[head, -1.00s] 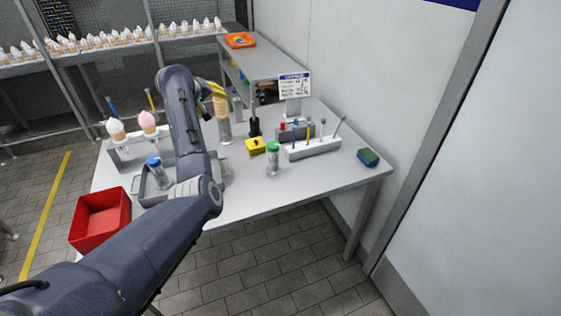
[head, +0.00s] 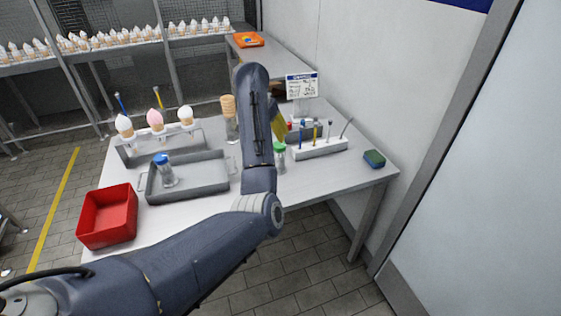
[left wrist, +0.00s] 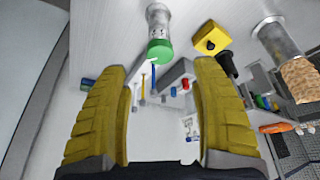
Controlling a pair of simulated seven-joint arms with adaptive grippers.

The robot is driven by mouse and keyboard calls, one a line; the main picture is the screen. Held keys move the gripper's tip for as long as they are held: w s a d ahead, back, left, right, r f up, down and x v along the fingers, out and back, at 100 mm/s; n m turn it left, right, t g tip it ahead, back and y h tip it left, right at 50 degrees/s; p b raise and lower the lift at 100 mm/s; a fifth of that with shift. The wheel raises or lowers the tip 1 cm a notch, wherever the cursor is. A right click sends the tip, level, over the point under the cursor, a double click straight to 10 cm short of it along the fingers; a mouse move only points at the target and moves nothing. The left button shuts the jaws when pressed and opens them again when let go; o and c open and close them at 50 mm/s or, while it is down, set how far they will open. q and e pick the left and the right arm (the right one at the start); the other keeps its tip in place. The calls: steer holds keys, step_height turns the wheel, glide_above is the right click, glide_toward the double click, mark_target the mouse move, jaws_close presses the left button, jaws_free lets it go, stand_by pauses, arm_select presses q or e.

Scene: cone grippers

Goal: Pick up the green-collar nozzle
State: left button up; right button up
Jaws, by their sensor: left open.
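The green-collar nozzle (head: 279,158) is a clear tube with a green collar, upright on the table beside my left forearm, which partly covers it in the head view. In the left wrist view the nozzle (left wrist: 158,34) shows at the top centre, beyond the fingertips, roughly in line with the gap between them. My left gripper (left wrist: 160,72) is open and empty, its two yellow ridged fingers spread apart. In the head view the gripper (head: 278,122) is mostly hidden behind my arm. My right gripper is not in view.
A yellow block (left wrist: 211,38) and a tube with a cone (left wrist: 278,40) stand close to the nozzle. A grey tray (head: 205,178) with a blue-collar nozzle (head: 163,169) and a red bin (head: 107,217) are left.

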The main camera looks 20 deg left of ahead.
mark_target(277, 146)
arm_select(q)
steer(key=x, duration=0.9)
steer(key=shift+w+f, duration=0.1)
steer(key=shift+x, duration=2.6)
steer(key=shift+c, duration=0.6)
jaws_close()
